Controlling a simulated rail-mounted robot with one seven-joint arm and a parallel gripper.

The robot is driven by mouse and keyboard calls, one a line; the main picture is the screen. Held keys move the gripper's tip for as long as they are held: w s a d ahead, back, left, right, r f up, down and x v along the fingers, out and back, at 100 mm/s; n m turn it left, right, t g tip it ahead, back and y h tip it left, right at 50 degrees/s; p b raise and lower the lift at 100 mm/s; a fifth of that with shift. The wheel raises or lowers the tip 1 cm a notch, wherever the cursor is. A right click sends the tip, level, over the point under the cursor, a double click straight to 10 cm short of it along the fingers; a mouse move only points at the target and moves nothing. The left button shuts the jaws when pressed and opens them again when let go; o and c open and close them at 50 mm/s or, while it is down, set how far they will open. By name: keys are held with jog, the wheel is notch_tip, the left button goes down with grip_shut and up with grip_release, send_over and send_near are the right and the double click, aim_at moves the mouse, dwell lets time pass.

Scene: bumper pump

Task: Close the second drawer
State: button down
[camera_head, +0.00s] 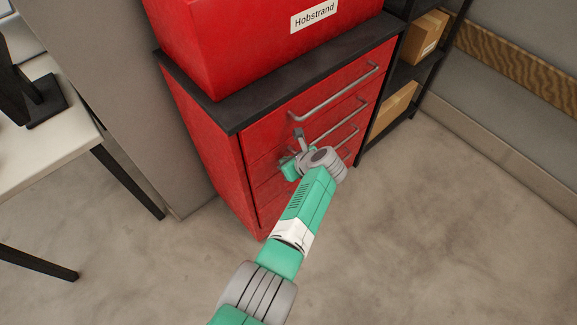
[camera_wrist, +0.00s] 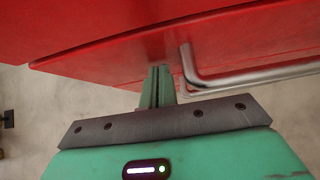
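The red drawer cabinet (camera_head: 205,140) has a stack of drawers with grey bar handles. The second drawer's handle (camera_head: 340,121) lies below the top drawer's handle (camera_head: 335,93). My gripper (camera_head: 299,140) is at the cabinet front, by the left end of the second handle, and my wrist hides part of the lower drawers. In the wrist view my gripper's fingers (camera_wrist: 158,86) look together with nothing between them. They point at a red drawer front (camera_wrist: 110,62), just left of a handle's bent end (camera_wrist: 192,72). Contact and how far the second drawer stands out are unclear.
A red toolbox labelled Hobstrand (camera_head: 240,45) stands on the cabinet's dark top (camera_head: 235,112). A black shelf with cardboard boxes (camera_head: 393,110) is to the right. A white table (camera_head: 45,150) is to the left. The floor at right (camera_head: 450,230) is clear.

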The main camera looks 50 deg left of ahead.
jog(key=shift+a, duration=0.15)
jog(key=d+f+p+v, duration=0.2)
jog(key=p+v, duration=0.6)
jog(key=v, duration=0.5)
jog(key=shift+p, duration=0.4)
jog(key=shift+d, duration=0.1)
